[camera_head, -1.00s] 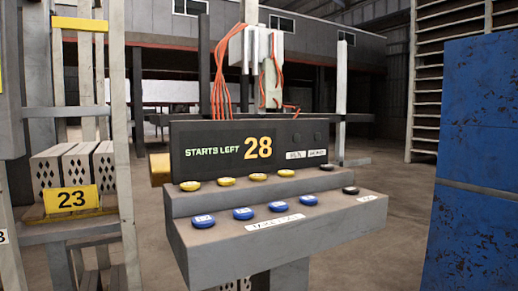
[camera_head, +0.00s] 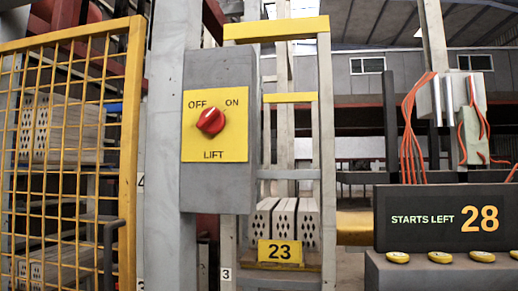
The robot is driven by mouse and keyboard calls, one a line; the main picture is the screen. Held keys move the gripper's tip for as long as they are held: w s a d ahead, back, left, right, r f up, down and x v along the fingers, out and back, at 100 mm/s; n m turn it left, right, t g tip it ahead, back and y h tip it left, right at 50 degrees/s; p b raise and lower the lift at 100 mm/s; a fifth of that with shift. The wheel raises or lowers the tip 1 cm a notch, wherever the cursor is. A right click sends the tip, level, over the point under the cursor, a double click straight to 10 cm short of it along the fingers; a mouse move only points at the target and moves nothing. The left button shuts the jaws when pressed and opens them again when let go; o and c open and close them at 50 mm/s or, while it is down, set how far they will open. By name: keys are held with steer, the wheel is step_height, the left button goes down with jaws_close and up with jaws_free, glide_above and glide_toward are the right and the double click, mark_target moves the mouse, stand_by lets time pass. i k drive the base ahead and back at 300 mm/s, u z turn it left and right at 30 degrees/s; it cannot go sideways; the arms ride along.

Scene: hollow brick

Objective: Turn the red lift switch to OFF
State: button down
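The red lift switch (camera_head: 211,121) is a round knob on a yellow plate (camera_head: 215,147) in the head view, left of the middle. The plate reads OFF at upper left, ON at upper right and LIFT below. The knob's grip looks slanted, with its upper end leaning right towards ON, but its mark is too small to be certain. The plate is on the front of a grey box (camera_head: 217,196) fixed beside a grey post. Nothing touches the knob. My gripper is not in view.
A yellow mesh gate (camera_head: 133,170) stands at the left, with bricks on racks behind it. A dark display (camera_head: 445,217) reading STARTS LEFT 28 stands at right, above yellow buttons (camera_head: 440,257).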

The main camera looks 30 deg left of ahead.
mark_target(212, 121)
steer(key=k, duration=0.5)
steer(key=u, duration=0.35)
steer(key=i, duration=0.35)
steer(key=u, duration=1.3)
